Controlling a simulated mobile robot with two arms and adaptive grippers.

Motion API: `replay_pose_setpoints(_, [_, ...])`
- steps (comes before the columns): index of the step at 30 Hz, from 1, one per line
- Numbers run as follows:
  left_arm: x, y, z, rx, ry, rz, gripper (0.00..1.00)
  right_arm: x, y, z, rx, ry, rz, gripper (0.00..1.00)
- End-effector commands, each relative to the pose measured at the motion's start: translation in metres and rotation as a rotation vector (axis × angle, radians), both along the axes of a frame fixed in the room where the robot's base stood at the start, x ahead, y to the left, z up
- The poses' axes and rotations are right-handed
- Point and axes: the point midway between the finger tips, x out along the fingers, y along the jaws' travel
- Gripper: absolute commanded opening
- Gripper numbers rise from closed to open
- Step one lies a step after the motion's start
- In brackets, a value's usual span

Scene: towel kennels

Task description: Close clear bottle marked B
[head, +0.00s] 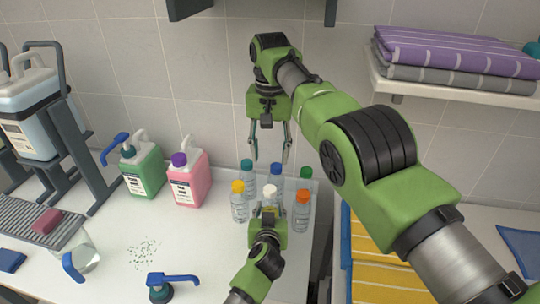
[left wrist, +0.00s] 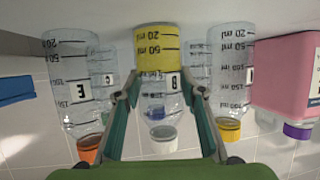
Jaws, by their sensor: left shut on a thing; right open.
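The clear bottle marked B (left wrist: 173,100) stands between the fingers of my left gripper (left wrist: 162,92). It appears upside down in the left wrist view, with yellow contents at its base and a white cap (left wrist: 160,140) at its top. I cannot tell how tight the cap sits. In the head view the white cap (head: 270,191) shows just beyond my left gripper (head: 268,214), which hides most of the bottle. My left gripper is shut on bottle B. My right gripper (head: 269,150) is open and empty, pointing down above and behind the bottles.
Several capped bottles crowd around B: a yellow-capped one (head: 239,208), an orange-capped one marked E (left wrist: 75,90), and others behind in a tray. Pink (head: 187,187) and green (head: 143,175) jugs stand left. A blue-handled item (head: 172,281) lies front left. Towels sit right.

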Motion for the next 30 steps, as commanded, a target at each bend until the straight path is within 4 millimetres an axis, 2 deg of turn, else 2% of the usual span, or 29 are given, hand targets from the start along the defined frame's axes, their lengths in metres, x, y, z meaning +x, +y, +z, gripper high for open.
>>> replay_pose_setpoints(5, [0.000,0.000,-0.001,0.000,0.001,0.000,0.00,0.000,0.000,0.000,0.000,0.000,0.000,0.44])
replay_pose_setpoints(6, [0.000,0.000,-0.001,0.000,0.001,0.000,0.39,0.000,0.000,0.000,0.000,0.000,0.000,0.44])
replay_pose_setpoints(8, [0.000,0.000,-0.001,0.000,0.001,0.000,0.55,0.000,0.000,0.000,0.000,0.000,0.000,0.44])
replay_pose_setpoints(22, [-0.005,0.000,0.002,0.000,0.000,0.000,0.56,0.000,0.000,-0.001,0.000,0.000,0.000,0.44])
replay_pose_setpoints(26, [-0.018,0.001,0.007,0.000,-0.001,0.000,0.56,0.000,0.000,-0.001,0.000,0.000,0.000,0.44])
replay_pose_setpoints(30, [-0.040,0.002,0.016,0.000,-0.001,0.000,0.56,0.000,0.000,-0.001,0.000,0.000,0.000,0.44])
